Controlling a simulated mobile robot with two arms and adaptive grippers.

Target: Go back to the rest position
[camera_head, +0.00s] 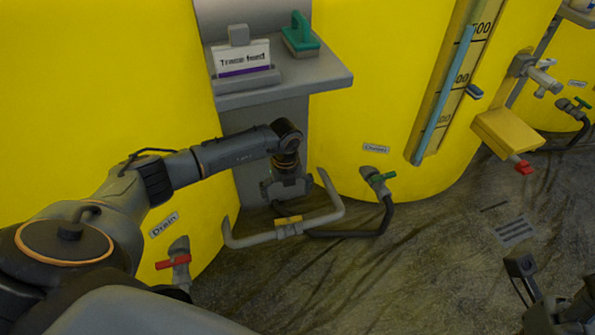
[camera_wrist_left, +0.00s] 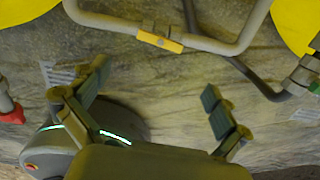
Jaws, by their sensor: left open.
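My left gripper (camera_head: 287,187) is at the end of the left arm, in front of the grey column below the shelf. It points down and sits just behind a bent grey pipe handle (camera_head: 325,208) in the picture. In the left wrist view the left gripper (camera_wrist_left: 155,88) has its two fingers wide apart with nothing between them, only floor beyond. The pipe handle (camera_wrist_left: 235,45) with its yellow clip (camera_wrist_left: 160,41) passes ahead of the fingertips. My right gripper (camera_head: 545,300) shows only in part at the lower right edge; its jaws are not clear.
A grey shelf (camera_head: 310,82) holds a label stand (camera_head: 242,60) and a green-handled tool (camera_head: 300,36). Yellow tanks stand behind. Floor (camera_head: 400,285) at the lower middle is clear.

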